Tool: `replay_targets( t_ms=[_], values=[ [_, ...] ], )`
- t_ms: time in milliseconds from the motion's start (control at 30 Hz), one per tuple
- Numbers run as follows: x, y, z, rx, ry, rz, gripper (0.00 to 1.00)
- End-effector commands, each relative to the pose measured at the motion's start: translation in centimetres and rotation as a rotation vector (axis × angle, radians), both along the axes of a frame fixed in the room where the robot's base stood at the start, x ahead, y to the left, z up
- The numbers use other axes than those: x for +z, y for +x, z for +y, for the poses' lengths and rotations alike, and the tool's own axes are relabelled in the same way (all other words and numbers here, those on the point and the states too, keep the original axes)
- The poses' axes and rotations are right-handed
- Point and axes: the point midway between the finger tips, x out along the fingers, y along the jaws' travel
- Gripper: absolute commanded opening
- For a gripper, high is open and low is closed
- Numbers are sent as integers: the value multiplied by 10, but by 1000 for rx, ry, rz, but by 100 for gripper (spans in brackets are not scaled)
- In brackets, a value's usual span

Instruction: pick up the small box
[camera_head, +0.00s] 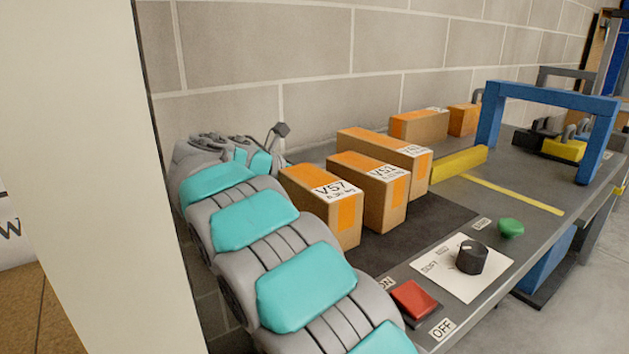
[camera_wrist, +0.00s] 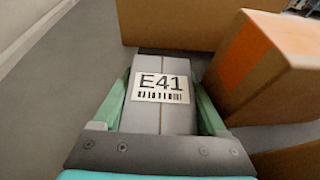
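A small grey box (camera_wrist: 146,120) with a white label reading E41 and a barcode shows in the wrist view. My gripper (camera_wrist: 164,95) has one green finger on each side of it, close along its left and right sides. Whether the fingers press on the box cannot be told. In the head view my grey and turquoise arm reaches to the back left of the bench, and its end hides the small box and the fingertips.
Cardboard boxes V57 (camera_head: 311,211) and V51 (camera_head: 371,196) stand just right of my arm, others behind them. One cardboard box (camera_wrist: 266,65) is close to my right finger; another (camera_wrist: 190,22) lies beyond. A brick wall (camera_head: 265,47) backs the bench. A blue frame (camera_head: 550,95) stands right.

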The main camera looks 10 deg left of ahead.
Motion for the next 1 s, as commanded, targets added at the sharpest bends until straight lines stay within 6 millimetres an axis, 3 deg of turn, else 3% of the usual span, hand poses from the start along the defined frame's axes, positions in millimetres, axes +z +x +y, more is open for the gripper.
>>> replay_targets(
  t_ms=[67,533,767,1000],
  values=[
    [0,0,0,0,0,0,62],
    [0,0,0,0,0,0,9],
    [2,0,0,0,0,0,7],
    [21,0,0,-1,1,-2,7]
  ],
)
